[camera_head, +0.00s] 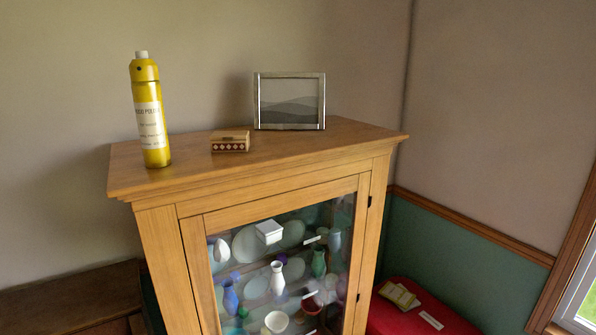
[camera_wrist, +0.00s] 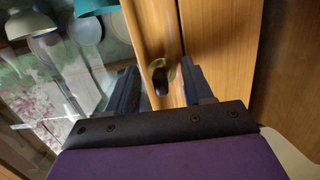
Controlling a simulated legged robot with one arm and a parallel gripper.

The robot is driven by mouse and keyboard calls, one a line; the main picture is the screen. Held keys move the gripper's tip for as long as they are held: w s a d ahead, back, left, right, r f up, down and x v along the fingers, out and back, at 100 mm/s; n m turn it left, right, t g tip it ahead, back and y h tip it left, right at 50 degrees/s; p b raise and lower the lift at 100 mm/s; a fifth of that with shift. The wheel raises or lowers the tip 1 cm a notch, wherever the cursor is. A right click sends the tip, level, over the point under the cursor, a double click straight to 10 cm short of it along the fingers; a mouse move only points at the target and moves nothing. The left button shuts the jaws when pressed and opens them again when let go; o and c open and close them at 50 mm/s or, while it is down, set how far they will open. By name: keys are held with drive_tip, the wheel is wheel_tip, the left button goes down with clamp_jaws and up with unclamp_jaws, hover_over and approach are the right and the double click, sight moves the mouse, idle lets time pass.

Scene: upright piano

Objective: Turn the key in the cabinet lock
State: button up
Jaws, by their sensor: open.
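The wooden cabinet (camera_head: 280,192) stands against the wall with a glass door (camera_head: 187,250). In the wrist view, its wooden door frame (camera_wrist: 150,28) fills the middle, beside the glass. A small dark key (camera_wrist: 159,76) with a rounded head sits at the door frame, with a little brass showing at its edge. My gripper (camera_wrist: 159,68) is open, with one dark finger on each side of the key. I cannot tell whether either finger touches it. The key's shaft and the keyhole are hidden. Neither my gripper nor the key shows in the head view.
A yellow polish bottle (camera_head: 150,110), a small patterned box (camera_head: 230,141) and a picture frame (camera_head: 290,101) stand on the cabinet top. Vases and dishes sit behind the glass. A red seat (camera_head: 400,318) is at the lower right, and a wooden surface (camera_head: 70,300) at the lower left.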

drive_tip(key=shift+f+p+v, duration=0.25)
drive_tip(key=shift+p+v, duration=0.25)
drive_tip(key=shift+v, duration=0.45)
drive_tip(key=shift+f+p+v, duration=0.2)
drive_tip(key=shift+p+v, duration=0.3)
drive_tip(key=shift+v, duration=0.45)
drive_tip(key=shift+f+p+v, duration=0.25)
drive_tip(key=shift+p+v, duration=0.25)
drive_tip(key=shift+v, duration=0.45)
drive_tip(key=shift+s, duration=0.1)
